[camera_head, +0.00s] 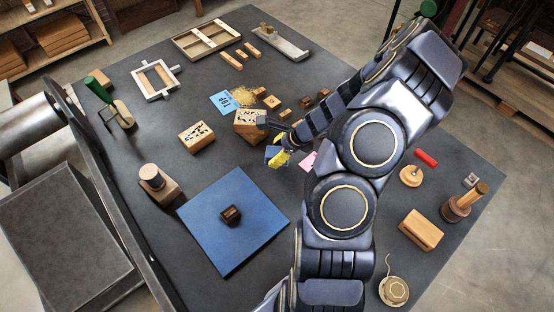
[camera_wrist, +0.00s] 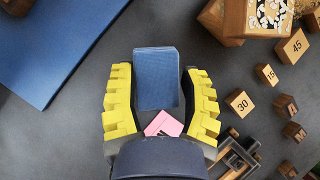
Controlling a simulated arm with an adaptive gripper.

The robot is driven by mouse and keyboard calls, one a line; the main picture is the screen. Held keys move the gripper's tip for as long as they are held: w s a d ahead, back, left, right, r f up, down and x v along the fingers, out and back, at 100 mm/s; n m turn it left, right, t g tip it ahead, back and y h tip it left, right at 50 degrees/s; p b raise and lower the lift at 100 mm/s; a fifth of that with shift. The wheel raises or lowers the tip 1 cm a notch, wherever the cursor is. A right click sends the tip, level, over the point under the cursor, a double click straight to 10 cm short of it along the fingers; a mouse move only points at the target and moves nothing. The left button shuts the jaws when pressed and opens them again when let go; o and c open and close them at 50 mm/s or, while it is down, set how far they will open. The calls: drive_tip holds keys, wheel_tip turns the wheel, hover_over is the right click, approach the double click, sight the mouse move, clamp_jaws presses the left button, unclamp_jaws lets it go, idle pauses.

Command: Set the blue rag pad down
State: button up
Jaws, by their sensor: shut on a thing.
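The blue rag pad (camera_wrist: 157,78) is a small blue block between the two yellow ribbed fingers of my gripper (camera_wrist: 160,100) in the wrist view. My gripper is shut on it. In the head view the pad (camera_head: 272,151) shows as a small blue patch beside my gripper's yellow finger (camera_head: 280,159), near the middle of the dark table. My arm hides part of the gripper there. I cannot tell whether the pad touches the table.
A pink slip (camera_head: 307,160) lies close to my gripper. A carved wood block (camera_head: 251,125) and several small numbered and lettered blocks are just beyond. A large blue mat (camera_head: 215,245) with a small dark block (camera_head: 231,215) lies at front left. Bare table separates mat and gripper.

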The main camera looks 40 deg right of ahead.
drive_tip(key=shift+f, duration=1.95)
drive_tip(key=shift+f, duration=0.1)
drive_tip(key=o, duration=1.1)
